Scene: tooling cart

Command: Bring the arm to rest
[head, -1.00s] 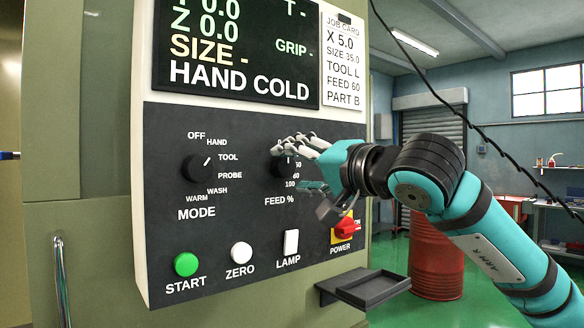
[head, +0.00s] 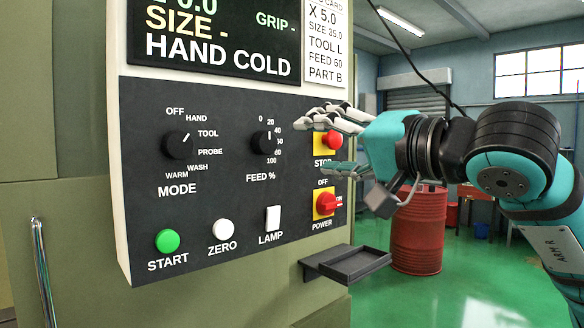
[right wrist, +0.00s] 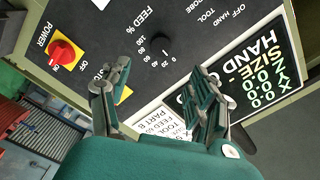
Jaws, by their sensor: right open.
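My right gripper (head: 325,143) is open and empty in front of the right edge of the control panel (head: 225,235). In the head view its fingers point left, just right of the FEED % knob (head: 268,142) and partly over the red STOP button (head: 331,141). In the right wrist view the two fingers of the gripper (right wrist: 160,95) stand apart, with the FEED % knob (right wrist: 163,47) beyond them. The MODE knob (head: 180,145) points up and right, between HAND and TOOL. The feed knob points near 20. My left gripper is out of view.
The red POWER switch (head: 326,203), green START button (head: 167,241), ZERO button (head: 223,230) and LAMP switch (head: 273,218) are on the panel. A small dark tray (head: 350,264) juts out below it. A red drum (head: 418,230) stands behind on the green floor.

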